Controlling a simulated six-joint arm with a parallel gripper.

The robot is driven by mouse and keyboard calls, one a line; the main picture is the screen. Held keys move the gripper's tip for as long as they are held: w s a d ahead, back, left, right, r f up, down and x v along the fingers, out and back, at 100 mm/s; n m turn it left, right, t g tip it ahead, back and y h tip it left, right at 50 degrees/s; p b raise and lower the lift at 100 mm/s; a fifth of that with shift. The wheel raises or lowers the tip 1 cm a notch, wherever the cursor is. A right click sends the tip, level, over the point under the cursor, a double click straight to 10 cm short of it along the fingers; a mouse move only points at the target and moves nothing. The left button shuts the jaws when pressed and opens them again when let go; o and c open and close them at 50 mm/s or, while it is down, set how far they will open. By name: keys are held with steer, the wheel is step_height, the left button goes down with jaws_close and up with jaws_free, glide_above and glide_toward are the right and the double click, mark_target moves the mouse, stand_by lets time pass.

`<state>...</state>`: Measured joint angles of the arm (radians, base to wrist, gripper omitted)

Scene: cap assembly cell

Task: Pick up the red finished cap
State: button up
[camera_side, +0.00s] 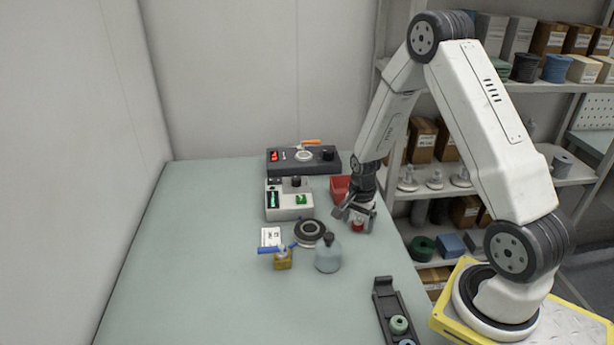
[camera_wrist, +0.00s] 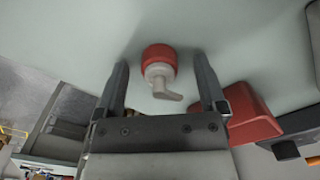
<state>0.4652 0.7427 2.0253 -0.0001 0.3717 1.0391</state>
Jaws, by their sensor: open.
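The red finished cap stands on the table; in the wrist view it is a red ring (camera_wrist: 158,55) with a pale grey pump nozzle on top. In the side view the cap (camera_side: 358,225) shows as a small red piece just below the jaws. My gripper (camera_side: 355,212) is open above it near the table's right edge. In the wrist view the two fingers of my gripper (camera_wrist: 160,80) lie on either side of the cap, with a gap on each side. I cannot tell how far the fingertips are above the table.
A red bin (camera_side: 340,188) is close behind my gripper and also shows at the right in the wrist view (camera_wrist: 250,115). A dark rack (camera_side: 385,297) lies in front.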

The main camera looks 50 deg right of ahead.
steer(key=c, duration=0.9)
steer(key=shift+r, duration=0.1)
steer(key=shift+r, duration=0.7)
steer(key=s+a+r, duration=0.5)
steer(key=s+r, duration=0.6)
steer(key=s, duration=0.2)
steer(key=shift+r, duration=0.2)
